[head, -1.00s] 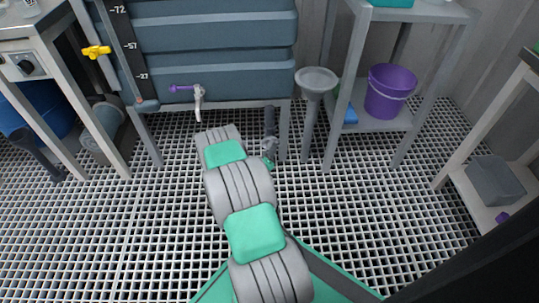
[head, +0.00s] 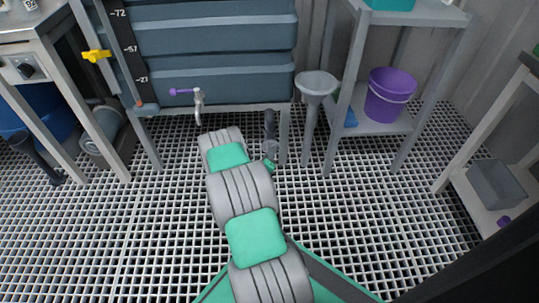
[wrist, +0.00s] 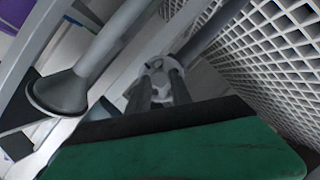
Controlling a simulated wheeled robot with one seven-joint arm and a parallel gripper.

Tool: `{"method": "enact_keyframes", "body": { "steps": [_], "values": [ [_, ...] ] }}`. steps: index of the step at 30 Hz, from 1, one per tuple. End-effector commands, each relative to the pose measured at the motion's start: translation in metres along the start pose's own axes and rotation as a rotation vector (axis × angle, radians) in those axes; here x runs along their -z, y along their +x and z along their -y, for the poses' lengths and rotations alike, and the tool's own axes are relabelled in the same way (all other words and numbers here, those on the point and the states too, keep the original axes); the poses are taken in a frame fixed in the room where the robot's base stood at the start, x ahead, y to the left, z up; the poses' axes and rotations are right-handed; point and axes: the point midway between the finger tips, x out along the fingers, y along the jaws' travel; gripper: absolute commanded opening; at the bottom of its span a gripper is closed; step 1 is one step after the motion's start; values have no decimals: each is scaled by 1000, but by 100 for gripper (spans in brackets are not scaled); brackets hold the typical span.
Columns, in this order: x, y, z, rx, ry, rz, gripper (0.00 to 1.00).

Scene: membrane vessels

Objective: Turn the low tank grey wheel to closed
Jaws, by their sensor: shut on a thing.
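The low tank grey wheel (wrist: 158,68) shows in the wrist view as a small pale grey hub at the far ends of my gripper's dark fingers. My gripper (wrist: 158,88) is shut on it; the fingers hide part of the wheel. In the head view, the wheel (head: 270,146) is a small grey shape below the tank (head: 210,63), at the lower end of a dark pipe (head: 269,123). My arm hides most of my gripper there, with only a bit of green near the wheel. The wheel's open or closed position cannot be read.
A grey funnel (head: 316,82) on a pipe stands right of the wheel, close by in the wrist view (wrist: 60,92). A shelf with a purple bucket (head: 388,95) is further right. A purple-handled tap (head: 198,97) and yellow valve (head: 96,56) are left. Grated floor (head: 370,220) is clear.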

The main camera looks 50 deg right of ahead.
Motion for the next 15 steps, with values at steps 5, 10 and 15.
{"method": "enact_keyframes", "body": {
  "steps": [5, 10, 15],
  "values": [
    [0, 0, 0, 0, 0, 0, 0],
    [0, 0, -1, 4, 11, 0, 0],
    [0, 0, -3, 22, 54, 1, 0]
  ]
}}
